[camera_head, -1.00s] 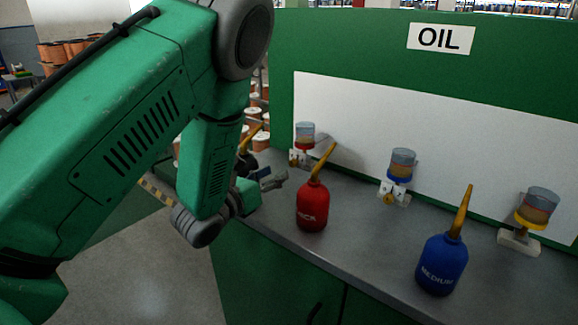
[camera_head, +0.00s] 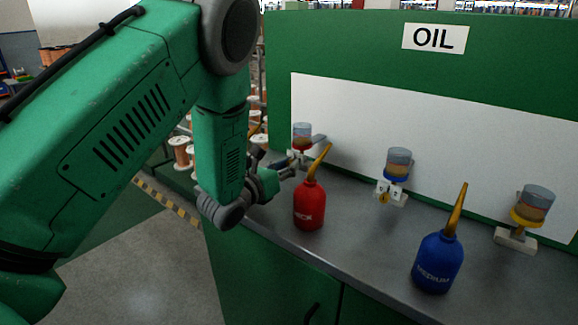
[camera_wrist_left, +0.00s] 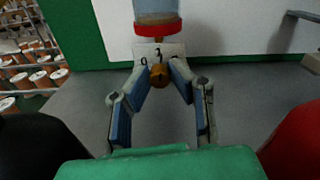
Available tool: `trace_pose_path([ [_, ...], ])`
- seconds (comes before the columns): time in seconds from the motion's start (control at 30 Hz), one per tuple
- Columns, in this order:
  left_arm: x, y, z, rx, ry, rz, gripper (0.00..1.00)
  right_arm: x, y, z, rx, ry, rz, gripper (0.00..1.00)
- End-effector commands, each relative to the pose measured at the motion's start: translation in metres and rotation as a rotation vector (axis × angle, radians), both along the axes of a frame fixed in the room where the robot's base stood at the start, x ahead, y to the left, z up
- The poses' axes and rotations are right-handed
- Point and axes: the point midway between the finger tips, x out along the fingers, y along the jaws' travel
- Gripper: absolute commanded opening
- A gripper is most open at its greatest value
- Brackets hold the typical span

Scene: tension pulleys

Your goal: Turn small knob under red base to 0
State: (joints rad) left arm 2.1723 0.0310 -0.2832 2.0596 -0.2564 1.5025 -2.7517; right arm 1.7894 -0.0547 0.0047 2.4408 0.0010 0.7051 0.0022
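The oil cup with the red base (camera_head: 302,146) stands at the back left of the counter. In the left wrist view its red base (camera_wrist_left: 158,29) is above a white plate (camera_wrist_left: 150,49) with dark numerals; a 0 is at the left. The small orange knob (camera_wrist_left: 160,77) sits on this plate; its pointing direction is unclear. My left gripper (camera_head: 291,165) reaches in front of this cup. In the left wrist view its blue-padded fingers (camera_wrist_left: 160,72) are apart, with tips on either side of the knob. Contact is unclear. My right gripper is not in view.
A red oil can (camera_head: 309,206) stands close beside my left gripper, and a blue can (camera_head: 438,262) is farther right. Cups with a blue base (camera_head: 397,176) and a yellow base (camera_head: 527,220) stand along the counter (camera_head: 365,228). A white panel (camera_head: 350,110) is behind.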

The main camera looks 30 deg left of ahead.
Motion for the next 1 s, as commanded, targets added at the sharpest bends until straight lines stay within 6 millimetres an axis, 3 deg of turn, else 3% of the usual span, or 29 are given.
trace_pose_path([
  [0.47, 0.0004, -0.0008, 0.0013, -0.144, 0.006, -0.005, 0.0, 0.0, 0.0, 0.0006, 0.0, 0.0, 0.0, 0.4],
  [1.0, 0.0006, 0.0014, 0.0027, -0.639, 0.042, -0.001, 0.0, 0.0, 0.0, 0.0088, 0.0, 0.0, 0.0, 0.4],
])
